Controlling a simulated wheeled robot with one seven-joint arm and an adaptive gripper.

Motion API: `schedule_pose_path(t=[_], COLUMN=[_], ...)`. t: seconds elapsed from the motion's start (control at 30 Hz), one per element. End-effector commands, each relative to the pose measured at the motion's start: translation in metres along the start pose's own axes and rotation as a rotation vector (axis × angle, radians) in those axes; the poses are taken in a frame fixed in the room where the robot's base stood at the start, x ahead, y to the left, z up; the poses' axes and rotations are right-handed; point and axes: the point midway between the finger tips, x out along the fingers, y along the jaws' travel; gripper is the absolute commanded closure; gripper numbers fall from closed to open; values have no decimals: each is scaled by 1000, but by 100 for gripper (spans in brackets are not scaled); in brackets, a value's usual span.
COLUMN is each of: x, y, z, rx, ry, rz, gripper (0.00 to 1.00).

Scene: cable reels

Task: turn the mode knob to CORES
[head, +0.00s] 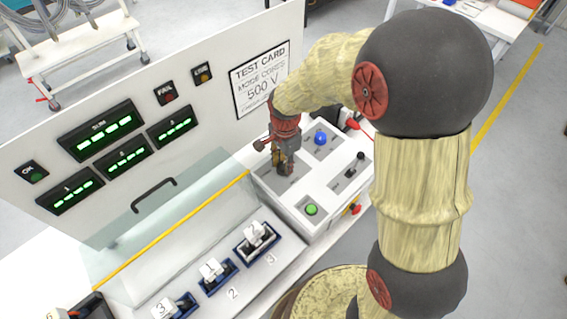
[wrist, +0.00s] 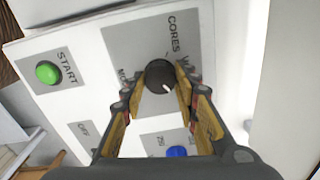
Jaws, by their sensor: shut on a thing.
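The mode knob (wrist: 157,74) is round and black and sits on a grey plate (wrist: 120,42) in the wrist view. Its short white mark lies on the lower right of its face. The word CORES (wrist: 174,34) is printed above it, and other lettering beside it is partly covered by my fingers. My gripper (wrist: 158,88) has one finger on each side of the knob and is shut on it. In the head view my gripper (head: 284,168) points down at the white control box (head: 290,199) and hides the knob.
The box also carries a blue knob (head: 320,138), a green START button (head: 311,209) and a black lever (head: 354,170). A test card (head: 260,80) on the upright panel reads mode CORES, 500 V. A clear guard (head: 165,215) and numbered blocks stand left of the box.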

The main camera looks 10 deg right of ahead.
Motion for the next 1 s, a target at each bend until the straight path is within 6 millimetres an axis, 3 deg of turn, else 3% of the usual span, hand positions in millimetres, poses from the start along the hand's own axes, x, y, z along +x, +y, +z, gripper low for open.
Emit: schedule_pose_path(t=[0.47,1.0], x=[-1,-2], y=[0,-1], z=[0,-1], rx=[-93,-563], ry=[-4,-22], rz=[0,0], gripper=[95,95])
